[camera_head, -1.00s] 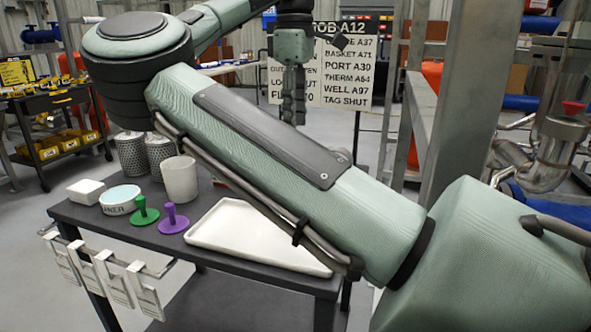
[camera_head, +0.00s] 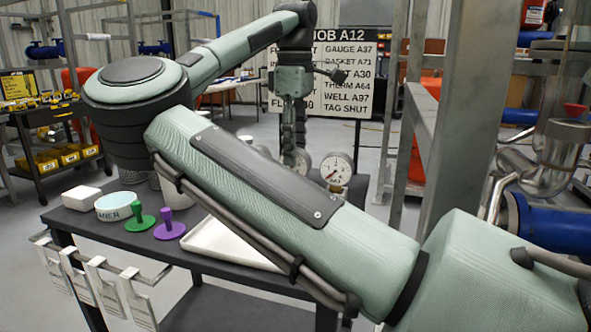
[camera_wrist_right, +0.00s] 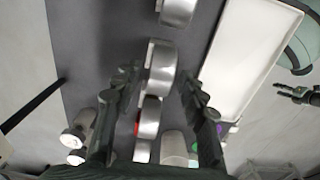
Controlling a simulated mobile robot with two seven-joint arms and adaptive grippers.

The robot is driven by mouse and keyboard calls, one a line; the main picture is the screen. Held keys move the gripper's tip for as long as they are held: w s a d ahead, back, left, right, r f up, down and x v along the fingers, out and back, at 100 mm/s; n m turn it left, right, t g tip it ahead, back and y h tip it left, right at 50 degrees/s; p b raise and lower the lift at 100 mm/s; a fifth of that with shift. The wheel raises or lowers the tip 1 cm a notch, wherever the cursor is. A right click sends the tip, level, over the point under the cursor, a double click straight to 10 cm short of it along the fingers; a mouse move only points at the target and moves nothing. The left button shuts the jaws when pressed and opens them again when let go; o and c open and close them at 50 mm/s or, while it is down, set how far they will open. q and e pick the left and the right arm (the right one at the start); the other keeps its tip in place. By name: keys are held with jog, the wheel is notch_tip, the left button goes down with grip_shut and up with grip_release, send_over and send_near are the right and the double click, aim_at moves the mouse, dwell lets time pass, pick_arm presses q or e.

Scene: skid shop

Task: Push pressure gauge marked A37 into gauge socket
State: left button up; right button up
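More metal bodies (camera_wrist_right: 178,10) stand in the same row. A dark gripper (camera_wrist_right: 298,94), apparently my left, shows at the right edge. I cannot make out the gauge socket.
A dark table holds a white tray (camera_head: 215,240), green (camera_head: 141,217) and purple (camera_head: 169,226) knobbed pieces, a round container (camera_head: 117,207) and a white box (camera_head: 80,197). Metal tags (camera_head: 104,283) hang at its edge. A grey post (camera_head: 452,130) and pipes (camera_head: 555,222) stand right. A sign (camera_head: 343,75) lists "GAUGE A37".

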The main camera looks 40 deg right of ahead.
jog(key=c, duration=0.7)
jog(key=shift+r+p, duration=2.65)
jog(key=shift+r, duration=0.4)
jog(key=shift+f, duration=0.15)
notch_tip(320, 180, down, 6)
jog(key=b, duration=0.5)
